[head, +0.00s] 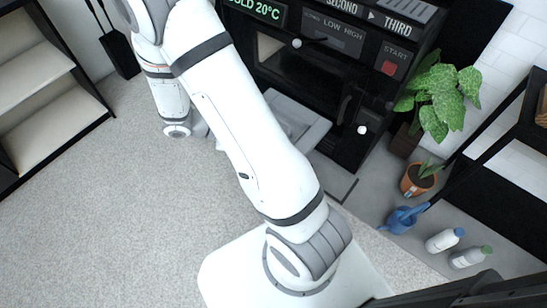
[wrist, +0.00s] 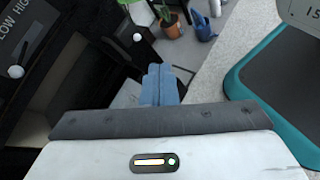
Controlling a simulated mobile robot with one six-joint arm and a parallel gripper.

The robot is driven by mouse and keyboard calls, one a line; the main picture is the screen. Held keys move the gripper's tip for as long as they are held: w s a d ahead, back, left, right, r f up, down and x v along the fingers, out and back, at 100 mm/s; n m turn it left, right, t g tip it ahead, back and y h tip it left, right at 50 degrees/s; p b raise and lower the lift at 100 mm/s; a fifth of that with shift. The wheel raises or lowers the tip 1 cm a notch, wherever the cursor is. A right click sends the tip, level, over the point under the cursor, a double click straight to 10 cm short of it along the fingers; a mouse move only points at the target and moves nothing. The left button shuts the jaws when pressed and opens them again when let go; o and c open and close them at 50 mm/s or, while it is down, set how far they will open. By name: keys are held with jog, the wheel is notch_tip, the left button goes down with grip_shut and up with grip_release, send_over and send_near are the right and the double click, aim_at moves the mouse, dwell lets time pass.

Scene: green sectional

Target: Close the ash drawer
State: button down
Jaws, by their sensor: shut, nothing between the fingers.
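The black stove (head: 330,75) stands at top centre in the head view, with a lit display, a panel of labels and a red START button. A shallow grey tray-like part (head: 298,118) juts out low at its front and looks like the ash drawer, standing out. My arm covers its left side. My gripper (wrist: 160,84) shows in the wrist view, its blue-grey fingers together and empty. The stove's dark front (wrist: 85,70) lies left of the fingers. I cannot tell whether they touch anything. The gripper's fingers are hidden in the head view.
A potted plant (head: 422,178), blue watering can (head: 402,219) and two white bottles (head: 445,240) stand right of the stove. A larger leafy plant (head: 440,95) is behind them. A shelf (head: 40,85) stands at far left. The carpet (head: 110,220) at left is clear.

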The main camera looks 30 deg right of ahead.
jog(key=w+f+n+t+h+b, duration=0.15)
jog(key=f+n+t+b, duration=0.25)
jog(key=f, duration=0.7)
jog(key=w+a+f+n+t+h+b, duration=0.1)
jog(key=f+n+t+h+b, duration=0.25)
jog(key=f, duration=0.75)
jog(key=w+f+n+t+b, duration=0.25)
jog(key=f+n+b, duration=0.3)
jog(key=f, duration=0.55)
jog(key=b+x, duration=0.3)
jog(key=x, duration=1)
jog(key=shift+d+t+b, duration=0.3)
jog(key=shift+b, duration=0.05)
